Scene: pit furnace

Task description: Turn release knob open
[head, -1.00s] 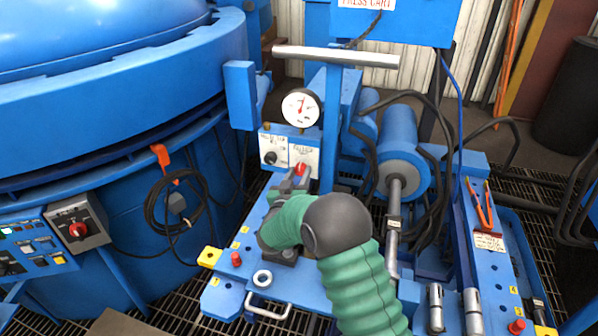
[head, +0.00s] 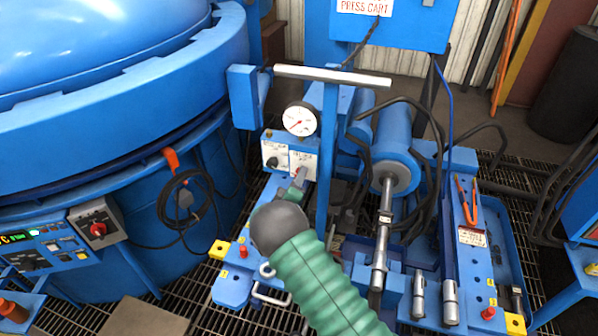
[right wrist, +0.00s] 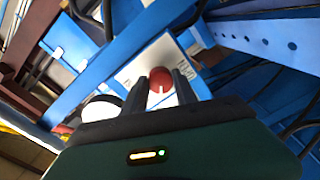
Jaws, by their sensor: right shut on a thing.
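The release knob (right wrist: 160,79) is red and round with a white mark. It is mounted on a white plate (right wrist: 186,60), and in the right wrist view it sits between my two dark fingers. My right gripper (right wrist: 160,88) is shut on it. In the head view my right gripper (head: 300,178) reaches up to the white plate (head: 303,164) on the small blue panel, and the knob is mostly hidden behind it there. My left gripper is not in view.
A round pressure gauge (head: 300,119) stands just above the panel. A black knob (head: 271,161) is on the plate to the left. A T-bar handle (head: 333,77) rises close beside my right arm. A large blue furnace vessel (head: 120,125) fills the left side.

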